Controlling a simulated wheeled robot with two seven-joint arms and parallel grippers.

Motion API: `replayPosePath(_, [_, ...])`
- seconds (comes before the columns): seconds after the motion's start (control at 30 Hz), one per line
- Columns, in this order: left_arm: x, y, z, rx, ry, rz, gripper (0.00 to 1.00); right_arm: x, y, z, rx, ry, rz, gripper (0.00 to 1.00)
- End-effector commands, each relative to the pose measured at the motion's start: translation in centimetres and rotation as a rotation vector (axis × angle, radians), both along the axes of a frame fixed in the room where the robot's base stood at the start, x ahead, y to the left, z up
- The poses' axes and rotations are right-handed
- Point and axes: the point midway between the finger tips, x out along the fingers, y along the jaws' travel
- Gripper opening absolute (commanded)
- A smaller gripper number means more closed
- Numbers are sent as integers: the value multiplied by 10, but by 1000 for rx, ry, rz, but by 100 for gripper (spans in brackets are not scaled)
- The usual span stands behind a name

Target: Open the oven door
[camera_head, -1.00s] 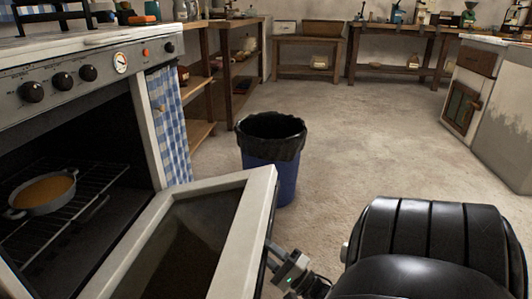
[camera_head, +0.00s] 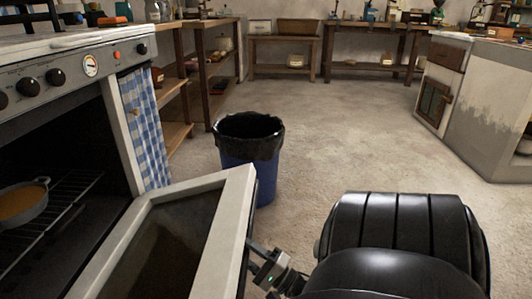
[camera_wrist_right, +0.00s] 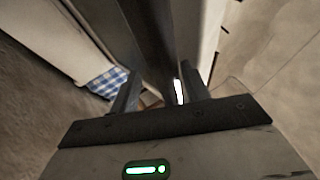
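The oven (camera_head: 112,125) stands at the left with its cavity showing. Its door (camera_head: 205,205) is swung down and outward, tilted, with its dark window and pale frame in view; the lower part is cut off. My right gripper (camera_head: 264,265) is at the door's outer side, low in the head view. In the right wrist view, its two fingers (camera_wrist_right: 160,95) stand apart on either side of a dark bar (camera_wrist_right: 150,35) along the door. Gaps show beside the bar, so the gripper looks open around it. My left gripper is not in view.
A pan (camera_head: 22,203) of orange-brown food sits on the oven rack (camera_head: 75,190). A blue bin (camera_head: 262,185) with a black liner stands just beyond the door. A checked cloth (camera_head: 147,130) hangs beside the oven. The floor (camera_head: 350,140) beyond is clear.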

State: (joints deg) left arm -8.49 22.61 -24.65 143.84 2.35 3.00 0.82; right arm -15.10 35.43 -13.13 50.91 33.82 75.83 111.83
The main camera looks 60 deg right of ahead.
Motion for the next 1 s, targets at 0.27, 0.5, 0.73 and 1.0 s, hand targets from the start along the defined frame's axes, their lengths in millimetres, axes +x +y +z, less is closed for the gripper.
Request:
replayPosePath(0.27, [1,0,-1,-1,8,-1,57,-57,5,-24,0,2,6,51])
replayPosePath(0.5, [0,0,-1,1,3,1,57,-109,5,-44,-2,3,2,51])
replayPosePath(0.73, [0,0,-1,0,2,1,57,-132,4,-54,-4,1,-1,51])
replayPosePath(1.0, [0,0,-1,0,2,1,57,-143,5,-57,-1,1,2,51])
